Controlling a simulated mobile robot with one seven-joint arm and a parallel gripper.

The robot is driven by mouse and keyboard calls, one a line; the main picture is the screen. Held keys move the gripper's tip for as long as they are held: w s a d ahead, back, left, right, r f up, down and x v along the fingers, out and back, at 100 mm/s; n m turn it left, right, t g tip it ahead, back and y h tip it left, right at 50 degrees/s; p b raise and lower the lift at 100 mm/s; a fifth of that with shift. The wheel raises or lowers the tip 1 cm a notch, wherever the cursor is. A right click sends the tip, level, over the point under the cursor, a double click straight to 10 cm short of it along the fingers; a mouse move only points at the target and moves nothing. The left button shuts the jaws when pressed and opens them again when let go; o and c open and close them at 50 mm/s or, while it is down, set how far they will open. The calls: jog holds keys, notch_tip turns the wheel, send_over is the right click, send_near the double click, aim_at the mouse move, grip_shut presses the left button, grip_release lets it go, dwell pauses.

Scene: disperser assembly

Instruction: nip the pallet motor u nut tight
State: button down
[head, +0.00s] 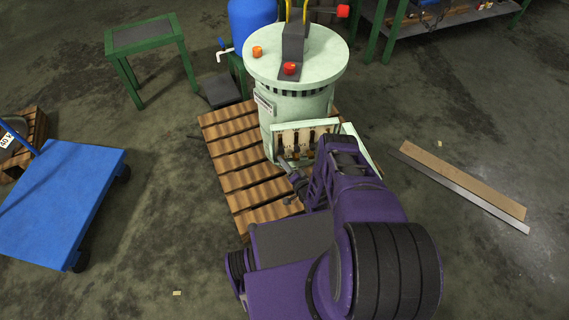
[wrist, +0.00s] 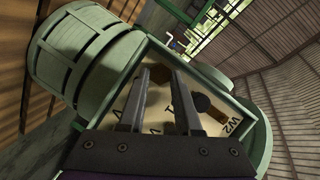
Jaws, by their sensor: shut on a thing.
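The pale green motor (head: 292,100) stands upright on a slatted wooden pallet (head: 232,165). Its open terminal box (head: 345,130) faces my arm and shows a cream board (head: 290,140) with several dark terminals. In the wrist view, my gripper (wrist: 164,72) reaches over the box, both fingers low against the lettered board (wrist: 158,100). A W2 mark (wrist: 231,125) and a dark round terminal (wrist: 202,103) lie right of the fingers. The fingertips are close together on a small nut, which they mostly hide. I cannot read which terminal it belongs to.
A blue trolley (head: 62,195) stands at the left, and a green-framed table (head: 146,35) at the back left. A blue tank (head: 250,20) is behind the motor. Long flat boards (head: 465,180) lie on the floor at the right. The floor between is mostly clear.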

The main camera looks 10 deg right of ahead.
dwell(0.4)
jog(key=c, duration=0.6)
grip_release()
jog(key=shift+s, duration=0.1)
